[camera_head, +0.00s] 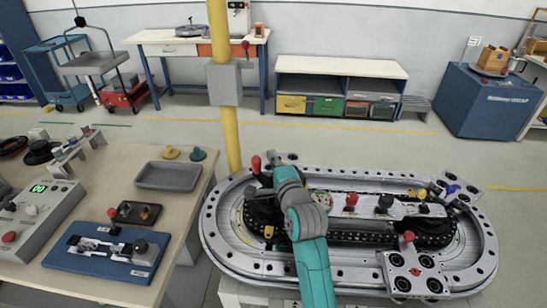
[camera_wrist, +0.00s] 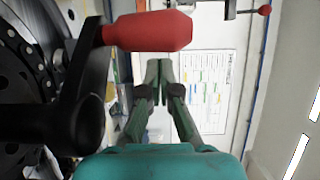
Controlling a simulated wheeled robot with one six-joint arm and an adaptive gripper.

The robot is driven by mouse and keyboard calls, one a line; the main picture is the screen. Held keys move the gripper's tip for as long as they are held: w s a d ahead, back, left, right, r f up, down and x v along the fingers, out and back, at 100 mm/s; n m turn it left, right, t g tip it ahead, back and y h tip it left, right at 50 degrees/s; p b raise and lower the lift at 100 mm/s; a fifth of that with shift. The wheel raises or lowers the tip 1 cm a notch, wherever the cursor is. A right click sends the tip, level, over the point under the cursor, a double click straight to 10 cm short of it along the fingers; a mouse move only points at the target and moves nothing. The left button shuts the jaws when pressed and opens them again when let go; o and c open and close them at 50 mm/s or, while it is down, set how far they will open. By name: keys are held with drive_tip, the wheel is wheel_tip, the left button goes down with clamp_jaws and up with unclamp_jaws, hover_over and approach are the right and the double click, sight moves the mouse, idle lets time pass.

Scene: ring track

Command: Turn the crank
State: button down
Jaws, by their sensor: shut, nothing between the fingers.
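The crank's red handle (camera_wrist: 150,32) lies across the upper part of the wrist view, on a black crank arm (camera_wrist: 84,75) at the left. In the head view the red handle (camera_head: 256,165) stands up at the left end of the oval ring track (camera_head: 225,250). My gripper (camera_wrist: 159,65) is shut and empty. Its fingertips are close below the handle in the wrist picture; whether they touch it I cannot tell. In the head view my teal arm reaches over the track's left end and hides part of the crank.
A yellow pole (camera_head: 220,120) with a grey box stands just behind the track's left end. A workbench (camera_head: 140,160) with a grey tray (camera_head: 169,176) and a blue fixture (camera_head: 105,255) is at the left. A plate with a red knob (camera_head: 408,237) is on the track's front right.

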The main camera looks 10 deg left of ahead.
drive_tip(key=s+d, duration=0.5)
drive_tip(key=d, duration=0.3)
drive_tip(key=s+a+r+m+y, duration=0.1)
drive_tip(key=s+a+m, duration=0.5)
drive_tip(key=m, duration=1.2)
drive_tip(key=s+a+r+m, duration=0.1)
drive_tip(key=s+a+m, duration=0.5)
drive_tip(key=m, duration=1.1)
drive_tip(key=w, duration=0.9)
drive_tip(key=shift+a, duration=0.4)
drive_tip(key=shift+f, duration=0.1)
